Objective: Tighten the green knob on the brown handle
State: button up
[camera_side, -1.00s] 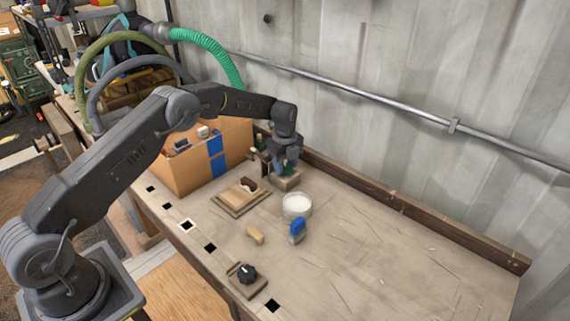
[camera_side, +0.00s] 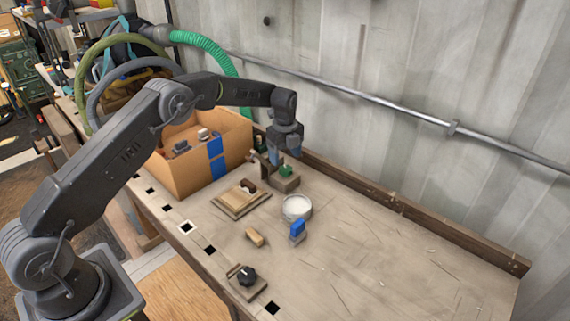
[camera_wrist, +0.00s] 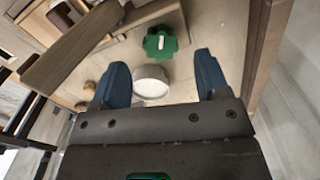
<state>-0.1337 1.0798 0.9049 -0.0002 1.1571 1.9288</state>
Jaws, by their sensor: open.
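The green knob (camera_side: 286,170), with a lobed rim and a pale mark on top, sits on a wooden block (camera_side: 285,184) near the wall. It also shows in the wrist view (camera_wrist: 160,42), beyond the fingertips. My gripper (camera_side: 283,154) is above the knob, pointing down. A brown wooden bar (camera_wrist: 72,50), possibly the handle, crosses the upper left of the wrist view. I cannot tell how tight the knob is.
A cardboard box (camera_side: 190,165) with blue tape stands left of the block. A wooden board (camera_side: 230,203) with a dark brown piece, a white bowl (camera_side: 309,210), a blue-topped item (camera_side: 297,229) and a black knob (camera_side: 247,276) on a base lie nearer. The right bench is clear.

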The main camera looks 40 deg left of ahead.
aim_at(285, 167)
notch_tip(285, 167, up, 9)
jog(key=shift+r, duration=0.15)
dwell(0.4)
